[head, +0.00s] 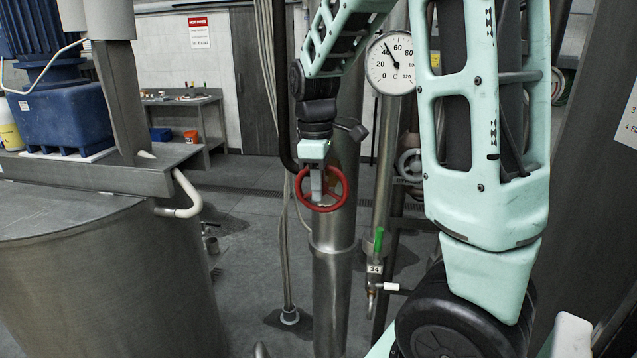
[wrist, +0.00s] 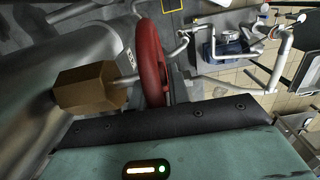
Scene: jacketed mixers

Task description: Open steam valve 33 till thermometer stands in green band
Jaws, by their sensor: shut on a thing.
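A red handwheel (head: 333,205) sits on a steel pipe in the middle of the head view. My gripper (head: 317,184) is shut on the wheel from above. In the wrist view the wheel (wrist: 150,55) is nearly edge-on, with its stem running to a brown hexagonal body (wrist: 92,88). A black part of my gripper hides the wheel's lower end there. No number 33 is readable. The round white thermometer (head: 391,63) hangs right of my forearm. Its dark needle points up and left, near the 40 mark. I cannot make out a green band.
A valve with a green handle (head: 379,239) and tag 34 (head: 374,268) is low on the right. A grey handwheel (head: 411,164) is behind. A steel vessel (head: 110,270) fills the left. Open floor (head: 255,240) lies between.

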